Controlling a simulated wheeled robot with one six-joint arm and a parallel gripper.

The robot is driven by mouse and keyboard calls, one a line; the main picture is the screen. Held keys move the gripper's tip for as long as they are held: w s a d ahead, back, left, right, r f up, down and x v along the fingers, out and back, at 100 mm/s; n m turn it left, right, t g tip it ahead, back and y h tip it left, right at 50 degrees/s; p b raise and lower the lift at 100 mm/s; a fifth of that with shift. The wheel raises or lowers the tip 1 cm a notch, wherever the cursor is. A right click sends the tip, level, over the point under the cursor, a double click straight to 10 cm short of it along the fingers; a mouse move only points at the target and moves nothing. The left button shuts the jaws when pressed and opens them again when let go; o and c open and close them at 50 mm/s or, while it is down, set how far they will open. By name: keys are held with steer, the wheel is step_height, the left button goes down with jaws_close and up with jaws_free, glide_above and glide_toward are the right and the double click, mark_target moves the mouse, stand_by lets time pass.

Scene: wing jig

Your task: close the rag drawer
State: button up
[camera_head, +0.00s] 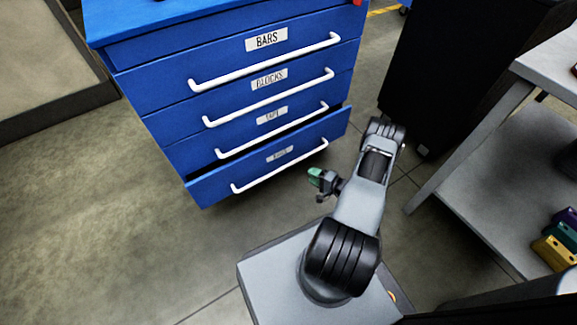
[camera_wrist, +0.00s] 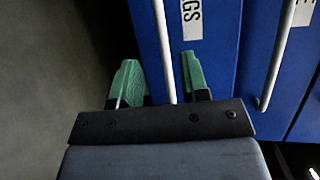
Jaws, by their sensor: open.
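The rag drawer (camera_head: 215,186) is the bottom drawer of the blue cabinet. It stands partly pulled out, with a dark gap along its top. Its white handle (camera_head: 262,176) runs across its front. My gripper (camera_head: 315,177) is low in front of the drawer, near the right end of that handle. In the wrist view my gripper (camera_wrist: 158,64) is open, and the white handle (camera_wrist: 161,40) shows between its green fingers. I cannot tell how deep the handle sits between them. The drawer's label (camera_wrist: 191,18) shows only the letters "GS" there.
The blue cabinet (camera_head: 110,22) has drawers labelled BARS (camera_head: 266,39) and BLOCKS (camera_head: 269,79) above, both shut. A black cabinet (camera_head: 450,60) stands to the right. A grey shelf unit (camera_head: 480,175) is at far right. Floor at left is clear.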

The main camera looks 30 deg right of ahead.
mark_target(288, 164)
steer(key=shift+b+x, duration=2.1)
steer(key=shift+x, duration=4.4)
steer(key=shift+a, duration=0.1)
steer(key=shift+f, duration=0.1)
jaws_close()
